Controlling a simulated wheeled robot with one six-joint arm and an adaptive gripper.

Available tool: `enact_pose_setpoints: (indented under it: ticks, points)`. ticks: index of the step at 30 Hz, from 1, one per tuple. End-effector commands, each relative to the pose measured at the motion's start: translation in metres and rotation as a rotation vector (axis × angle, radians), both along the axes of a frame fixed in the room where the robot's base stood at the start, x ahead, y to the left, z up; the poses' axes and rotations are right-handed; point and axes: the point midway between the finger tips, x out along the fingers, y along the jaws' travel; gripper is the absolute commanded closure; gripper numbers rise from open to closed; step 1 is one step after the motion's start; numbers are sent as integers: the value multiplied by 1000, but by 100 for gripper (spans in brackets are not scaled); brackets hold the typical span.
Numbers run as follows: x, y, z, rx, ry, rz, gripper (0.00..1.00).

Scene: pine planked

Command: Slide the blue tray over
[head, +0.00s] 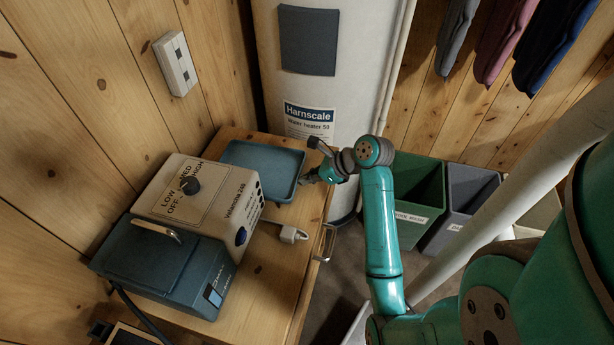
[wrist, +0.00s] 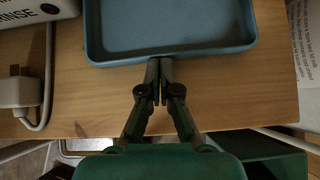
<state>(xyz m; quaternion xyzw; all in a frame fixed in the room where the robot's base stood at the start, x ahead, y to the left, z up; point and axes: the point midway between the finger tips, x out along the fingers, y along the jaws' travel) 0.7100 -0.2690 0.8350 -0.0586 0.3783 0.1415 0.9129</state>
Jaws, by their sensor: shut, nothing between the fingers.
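The blue tray (head: 262,168) is shallow with a raised rim and lies flat on the wooden cabinet top, at its far end beside the water heater. It looks empty. In the wrist view the tray (wrist: 170,30) fills the top middle, and its far side is cut off. My gripper (head: 308,179) is at the tray's right rim in the head view. In the wrist view my gripper (wrist: 158,64) is shut and empty, its fingertips at the middle of the tray's near rim. I cannot tell for sure whether they touch it.
A white control box (head: 205,200) with a dial stands close beside the tray. A blue-grey box (head: 160,265) stands nearer. A white plug (head: 290,234) and cord lie on the cabinet top (head: 268,270). The water heater (head: 320,90) stands behind; green (head: 418,200) and grey bins stand right.

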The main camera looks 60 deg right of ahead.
Motion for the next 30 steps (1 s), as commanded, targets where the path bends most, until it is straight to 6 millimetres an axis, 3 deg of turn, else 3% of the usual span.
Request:
enact_pose_setpoints:
  ticks: [5, 15, 30]
  points:
    - [2, 1, 0, 0, 0, 1, 100]
    - [36, 12, 0, -1, 0, 2, 100]
    - [37, 9, 0, 0, 0, 1, 100]
